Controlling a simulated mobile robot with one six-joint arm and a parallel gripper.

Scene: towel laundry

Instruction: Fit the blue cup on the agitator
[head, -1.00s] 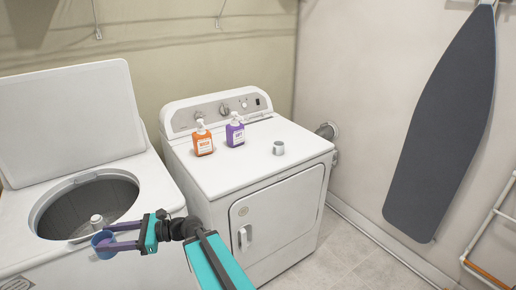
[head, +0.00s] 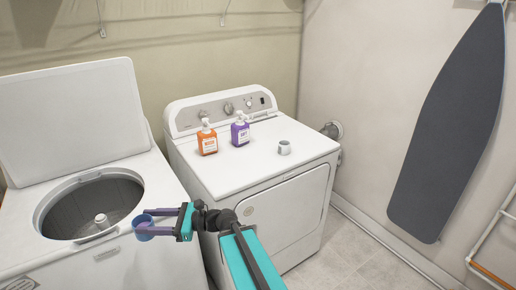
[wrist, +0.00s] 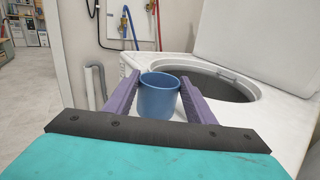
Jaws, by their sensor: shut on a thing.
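In the wrist view the cup (wrist: 158,98) sits upright, open side up, between the fingertips of my gripper (wrist: 158,90). The white agitator (head: 101,220) stands in the middle of the washer's drum (head: 75,212); in the head view the cup is right of and nearer than it, apart from it. In the wrist view the drum opening (wrist: 225,88) is behind and right of the cup, and the agitator is not visible.
The washer's lid (head: 70,115) stands open at the back. The white dryer (head: 245,175) is to the right, with an orange bottle (head: 207,141), a purple bottle (head: 240,131) and a small grey-white cup (head: 284,147) on top. An ironing board (head: 448,125) hangs on the right wall.

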